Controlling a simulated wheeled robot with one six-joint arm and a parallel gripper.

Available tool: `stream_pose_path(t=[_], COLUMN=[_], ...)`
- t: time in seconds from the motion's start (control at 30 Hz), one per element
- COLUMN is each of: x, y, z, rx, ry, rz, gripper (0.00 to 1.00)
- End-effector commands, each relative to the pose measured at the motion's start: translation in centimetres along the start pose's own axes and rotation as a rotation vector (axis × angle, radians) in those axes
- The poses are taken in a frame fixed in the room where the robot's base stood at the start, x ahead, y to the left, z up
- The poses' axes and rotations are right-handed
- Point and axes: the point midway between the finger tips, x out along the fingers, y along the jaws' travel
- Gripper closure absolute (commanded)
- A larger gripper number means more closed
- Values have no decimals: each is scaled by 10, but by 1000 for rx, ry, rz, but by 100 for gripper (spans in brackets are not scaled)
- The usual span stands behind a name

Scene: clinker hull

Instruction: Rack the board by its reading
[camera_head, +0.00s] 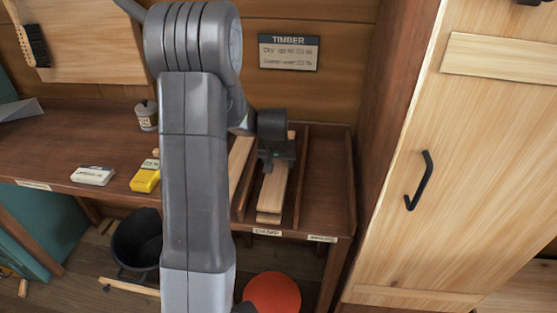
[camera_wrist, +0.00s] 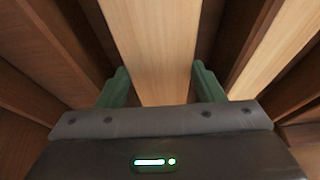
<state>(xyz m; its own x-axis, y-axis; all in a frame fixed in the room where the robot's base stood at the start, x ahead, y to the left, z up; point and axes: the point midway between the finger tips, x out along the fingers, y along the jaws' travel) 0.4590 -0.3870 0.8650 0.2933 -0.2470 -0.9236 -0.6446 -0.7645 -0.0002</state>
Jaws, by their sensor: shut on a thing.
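A pale board (camera_head: 273,190) lies lengthwise in the middle bay of the wooden rack (camera_head: 327,190), between two dividers. My gripper (camera_head: 277,160) is over the board's far part, pointing down. In the wrist view the board (camera_wrist: 155,40) runs between the green fingers of my gripper (camera_wrist: 158,85), which are shut on its sides. The near end shows a step; I cannot tell whether another board lies under it. A yellow meter (camera_head: 146,177) lies on the bench to the left; its reading is not legible. A TIMBER sign (camera_head: 289,53) hangs on the wall, with Dry on its upper line.
Another pale board (camera_head: 240,160) lies in the left bay, partly behind my arm. The right bay looks empty. Small labels (camera_head: 267,232) sit on the rack's front edge, too small to read. A tall cabinet (camera_head: 450,170) stands close on the right. A white box (camera_head: 93,175) lies on the bench.

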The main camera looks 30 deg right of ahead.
Motion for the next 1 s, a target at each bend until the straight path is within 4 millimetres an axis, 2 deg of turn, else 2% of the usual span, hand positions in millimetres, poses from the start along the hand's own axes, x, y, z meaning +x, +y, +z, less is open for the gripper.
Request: stream_pose_path(t=[0.1, 1.0], x=[7, 14], y=[0, 0], z=[3, 6], rx=[0, 0], ry=[1, 1], rz=[0, 0], gripper=[67, 67])
